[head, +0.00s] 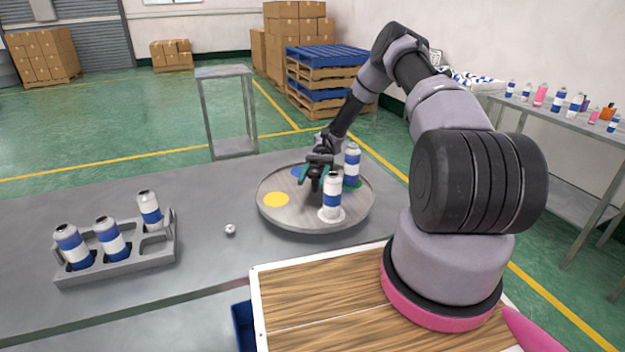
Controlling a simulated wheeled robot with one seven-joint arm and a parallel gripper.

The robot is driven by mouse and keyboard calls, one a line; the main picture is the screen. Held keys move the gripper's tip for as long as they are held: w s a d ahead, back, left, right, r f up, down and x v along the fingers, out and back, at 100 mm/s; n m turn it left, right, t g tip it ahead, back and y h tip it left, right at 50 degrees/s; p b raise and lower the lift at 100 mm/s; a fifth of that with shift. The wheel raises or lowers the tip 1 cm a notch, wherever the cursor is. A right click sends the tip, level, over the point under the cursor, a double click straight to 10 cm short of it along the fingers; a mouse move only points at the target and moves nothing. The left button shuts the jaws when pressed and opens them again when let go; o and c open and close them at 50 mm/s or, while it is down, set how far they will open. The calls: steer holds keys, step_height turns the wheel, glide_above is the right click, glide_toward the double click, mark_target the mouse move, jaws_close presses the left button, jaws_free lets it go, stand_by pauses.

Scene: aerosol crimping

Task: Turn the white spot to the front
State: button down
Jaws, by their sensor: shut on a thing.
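A round grey wood-grain turntable (290,216) sits on the table. The white spot (342,217) is at its front right, mostly covered by an upright white-and-blue can (332,190). The yellow spot (276,199) is bare at the left. The blue spot (298,172) is at the back left, partly hidden by my gripper. A second can (352,160) stands on the green spot (354,184) at the back right. My gripper (315,180) is over the turntable's middle, shut on a dark piece there, apparently a central knob, mostly hidden by the fingers.
A grey rack (115,262) at the left holds several similar cans. A small silvery piece (230,230) lies on the table (215,190) between rack and turntable. A wooden board (320,300) is in front. A side table (590,125) with bottles stands at the far right.

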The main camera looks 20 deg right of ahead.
steer(key=shift+c, duration=1)
jaws_free()
steer(key=v, duration=1.1)
